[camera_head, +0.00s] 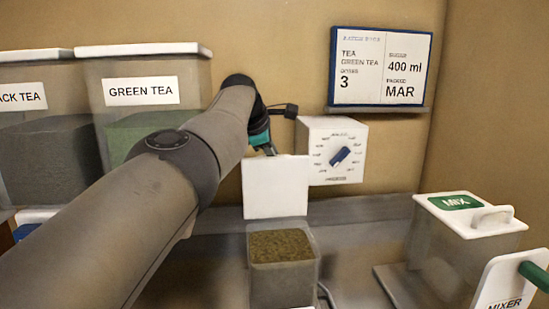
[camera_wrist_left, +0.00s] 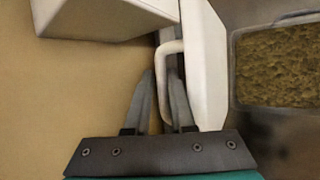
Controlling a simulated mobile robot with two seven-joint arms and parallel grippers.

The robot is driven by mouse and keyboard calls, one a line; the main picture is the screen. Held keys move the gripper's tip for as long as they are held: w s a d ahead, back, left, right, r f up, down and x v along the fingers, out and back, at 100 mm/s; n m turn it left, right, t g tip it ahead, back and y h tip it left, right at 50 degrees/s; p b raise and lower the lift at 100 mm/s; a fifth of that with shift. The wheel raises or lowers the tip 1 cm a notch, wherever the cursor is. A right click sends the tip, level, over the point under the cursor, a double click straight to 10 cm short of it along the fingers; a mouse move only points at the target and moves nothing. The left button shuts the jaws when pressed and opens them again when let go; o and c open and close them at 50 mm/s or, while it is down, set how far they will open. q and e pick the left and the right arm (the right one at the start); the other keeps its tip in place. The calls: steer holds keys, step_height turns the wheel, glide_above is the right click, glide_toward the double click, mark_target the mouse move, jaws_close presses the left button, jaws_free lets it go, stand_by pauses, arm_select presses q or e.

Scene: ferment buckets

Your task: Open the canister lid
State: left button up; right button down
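The canister (camera_head: 282,265) is a clear box with brownish-green contents, below the middle of the head view. Its white lid (camera_head: 275,187) stands upright at the back edge, so the top is open. My left gripper (camera_head: 262,146) is behind the lid, mostly hidden by my arm and the lid. In the left wrist view, the lid (camera_wrist_left: 204,65) is seen edge-on, with the contents (camera_wrist_left: 278,65) to its right. The fingers of my left gripper (camera_wrist_left: 161,75) are close together on either side of the lid's loop handle (camera_wrist_left: 165,47). My right gripper is not in view.
A white dial box (camera_head: 331,150) is just behind and right of the lid. A sign (camera_head: 380,65) hangs above it. The green tea bin (camera_head: 142,90) stands at left, and the mix container (camera_head: 465,230) with a handled lid is at right.

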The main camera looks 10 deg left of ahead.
arm_select(q)
steer(key=shift+o, duration=0.4)
steer(key=shift+a+f, duration=0.15)
steer(key=shift+f, duration=0.05)
steer(key=shift+r, duration=0.1)
steer(key=shift+w+r+p, duration=0.1)
steer(key=shift+r+p, duration=0.4)
steer(key=shift+p, duration=0.1)
step_height(320, 180, up, 19)
steer(key=p, duration=1.7)
steer(key=shift+r, duration=0.2)
